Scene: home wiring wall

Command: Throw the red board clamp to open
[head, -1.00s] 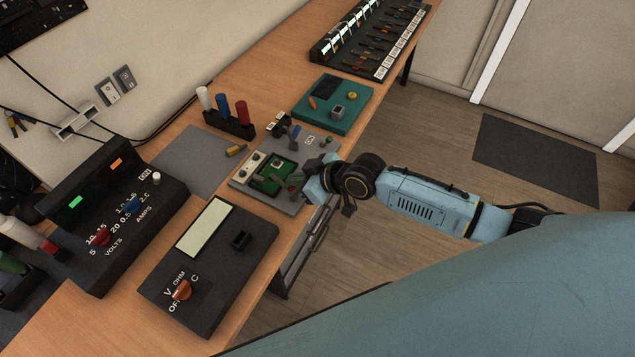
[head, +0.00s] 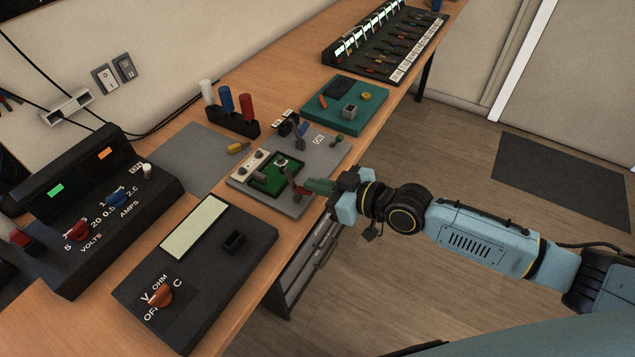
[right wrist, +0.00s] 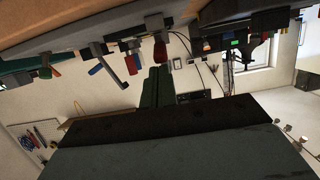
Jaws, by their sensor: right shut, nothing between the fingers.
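The red board clamp (head: 303,190) is at the front right of the grey fixture, beside a green circuit board (head: 268,183). It shows as a grey stalk with a red grip leaning toward my gripper. My right gripper (head: 312,186) is shut and empty, its green fingers at the fixture's right edge, close to the red grip. In the right wrist view the shut fingers (right wrist: 157,82) point at a red grip (right wrist: 160,54) just beyond their tips. Whether they touch cannot be told. My left gripper is not in view.
A black meter (head: 205,275) lies in front left, and a teal board (head: 350,118) behind. Free floor lies right of the bench (head: 75,325).

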